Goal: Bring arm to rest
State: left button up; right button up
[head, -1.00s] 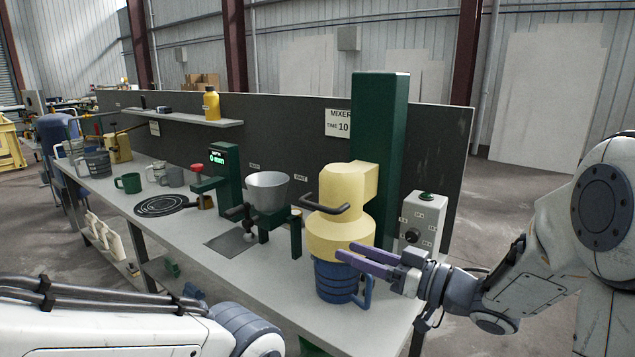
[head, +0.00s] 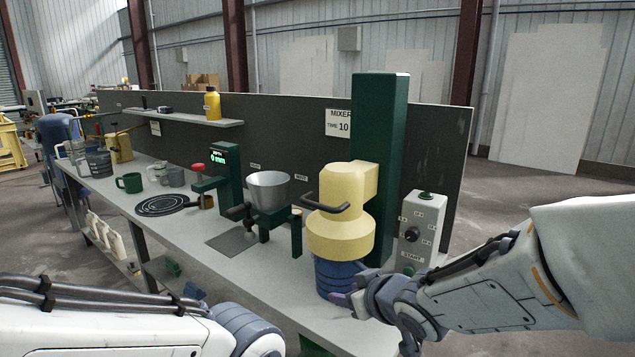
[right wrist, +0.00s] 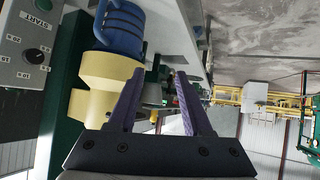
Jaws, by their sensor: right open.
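My right gripper (head: 346,299) is low at the bench's front edge, in front of the blue ribbed container (head: 335,273) under the mixer's yellow head (head: 340,232). In the right wrist view its purple fingers (right wrist: 158,78) are apart with nothing between them. There the yellow head (right wrist: 98,85) and the blue container (right wrist: 122,25) lie to the left of the fingers. Whether the gripper touches the container cannot be told. My left arm (head: 100,315) crosses the lower left of the head view; its gripper is out of the picture.
The grey control box (head: 413,232) with dial and START label stands right of the mixer's green column (head: 385,150). A grey metal bowl (head: 268,190) on a green stand, a black coiled plate (head: 163,205) and mugs occupy the bench leftward. Open floor lies right.

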jog(key=s+f+g+h, duration=0.1)
jog(key=s+f+g, duration=0.1)
jog(key=s, duration=0.6)
jog(key=s+f+n+g+h, duration=0.1)
jog(key=s+g, duration=0.3)
jog(key=s, duration=0.5)
jog(key=s+a+f+g+h, duration=0.1)
jog(key=s+g, duration=0.3)
jog(key=s, duration=0.5)
jog(key=shift+f+n, duration=0.3)
jog(key=shift+f, duration=0.55)
